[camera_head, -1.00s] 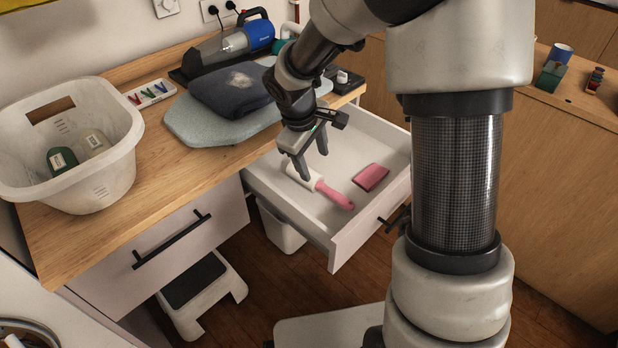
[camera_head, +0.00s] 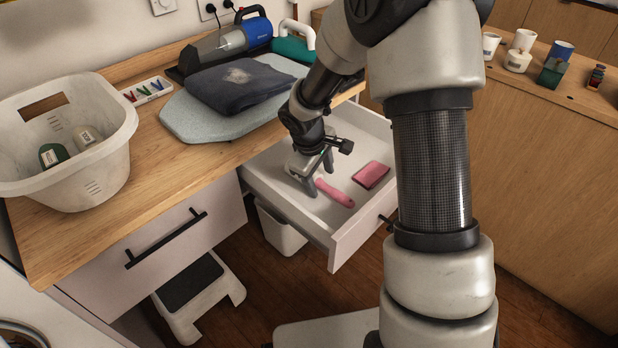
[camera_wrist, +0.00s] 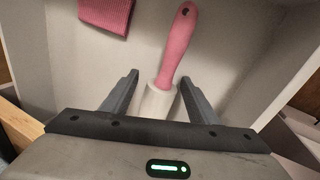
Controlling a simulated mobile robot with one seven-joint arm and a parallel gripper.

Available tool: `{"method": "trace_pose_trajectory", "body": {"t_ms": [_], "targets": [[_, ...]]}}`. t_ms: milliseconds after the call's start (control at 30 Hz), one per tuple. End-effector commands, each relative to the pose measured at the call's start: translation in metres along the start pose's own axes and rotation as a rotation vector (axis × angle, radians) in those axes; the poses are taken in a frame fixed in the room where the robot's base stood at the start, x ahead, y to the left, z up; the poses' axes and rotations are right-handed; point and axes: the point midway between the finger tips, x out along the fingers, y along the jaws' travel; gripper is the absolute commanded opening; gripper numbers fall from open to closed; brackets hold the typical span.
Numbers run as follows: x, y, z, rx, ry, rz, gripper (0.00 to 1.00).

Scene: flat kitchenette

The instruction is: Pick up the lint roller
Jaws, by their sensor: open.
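The lint roller (camera_head: 335,193) lies in the open white drawer (camera_head: 283,208), its pink handle pointing toward the drawer's front. In the wrist view the pink handle of the lint roller (camera_wrist: 178,45) leads down to its white roller head, which lies between my fingers. My gripper (camera_head: 320,182) is open and low inside the drawer, over the roller head. In the wrist view my gripper (camera_wrist: 160,82) has one finger on each side of the white head, with gaps showing. In the head view my gripper hides the white head.
A pink cloth or sponge-like item (camera_head: 371,175) lies in the drawer beside the handle. The drawer walls rise close around my gripper.

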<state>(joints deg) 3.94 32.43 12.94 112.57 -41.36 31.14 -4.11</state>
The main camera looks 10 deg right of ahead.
Motion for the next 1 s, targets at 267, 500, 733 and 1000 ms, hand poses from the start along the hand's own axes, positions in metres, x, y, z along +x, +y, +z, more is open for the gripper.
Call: {"method": "trace_pose_trajectory", "body": {"t_ms": [267,500,733,1000], "targets": [[-0.001,0.000,0.000,0.000,0.000,0.000,0.19],[-0.001,0.000,-0.001,0.000,0.001,0.000,0.07],[-0.010,0.003,-0.001,0.003,0.002,0.001,0.07],[-0.059,0.019,-0.001,0.004,0.004,0.004,0.07]]}}
